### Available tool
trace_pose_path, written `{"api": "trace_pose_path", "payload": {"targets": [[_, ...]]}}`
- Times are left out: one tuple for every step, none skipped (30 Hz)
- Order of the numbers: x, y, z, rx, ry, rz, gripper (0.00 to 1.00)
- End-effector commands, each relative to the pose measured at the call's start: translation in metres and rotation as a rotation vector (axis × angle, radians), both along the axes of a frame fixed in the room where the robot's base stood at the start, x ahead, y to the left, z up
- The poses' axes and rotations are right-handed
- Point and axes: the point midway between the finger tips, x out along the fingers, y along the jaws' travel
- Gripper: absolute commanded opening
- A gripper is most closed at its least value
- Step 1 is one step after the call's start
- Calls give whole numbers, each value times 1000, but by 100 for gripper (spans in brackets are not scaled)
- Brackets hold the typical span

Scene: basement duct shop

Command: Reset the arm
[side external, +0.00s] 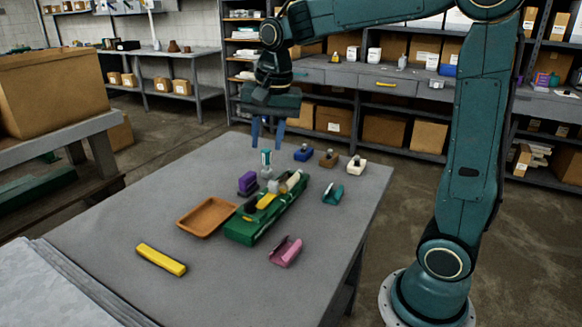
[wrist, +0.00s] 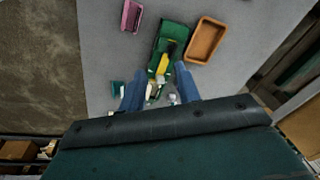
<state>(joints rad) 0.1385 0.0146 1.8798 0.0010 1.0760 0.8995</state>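My gripper (side external: 267,134) hangs above the far part of the grey table (side external: 110,235). Its two blue fingers are apart with nothing between them, so it is open and empty. In the wrist view my gripper (wrist: 160,92) shows the fingers spread on either side of the near end of a long green holder (wrist: 165,47). In the side view the green holder (side external: 243,231) lies on the table below and in front of the fingers, with yellow, black and pale pieces in or on it.
Around the holder lie an orange-brown tray (side external: 205,219), a purple piece (side external: 248,182), a yellow bar (side external: 161,259), a pink piece (side external: 286,251) and a teal piece (side external: 333,194). Blue (side external: 304,152), brown (side external: 328,158) and white (side external: 356,164) pieces stand farther back. Loaded shelves are behind.

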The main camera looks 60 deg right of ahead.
Motion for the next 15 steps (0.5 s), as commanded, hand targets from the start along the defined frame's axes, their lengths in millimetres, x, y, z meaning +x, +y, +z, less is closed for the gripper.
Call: {"api": "trace_pose_path", "payload": {"targets": [[-11,4,5,-10,-18,50,33],[-17,7,7,-16,-27,78,33],[-25,10,9,-25,-38,118,33],[-31,12,11,-31,-47,148,33],[-37,14,13,-38,-55,177,33],[-45,17,14,-47,-67,218,33],[-51,19,15,-55,-76,246,33],[-57,20,16,-63,-85,276,33],[-65,23,17,-72,-95,315,33],[-70,25,18,-81,-104,345,33],[-77,26,18,-89,-111,375,33],[-84,29,18,-100,-123,414,33],[-90,30,18,-109,-132,443,33],[-96,32,18,-118,-140,472,33],[-104,34,17,-131,-151,510,33]]}}
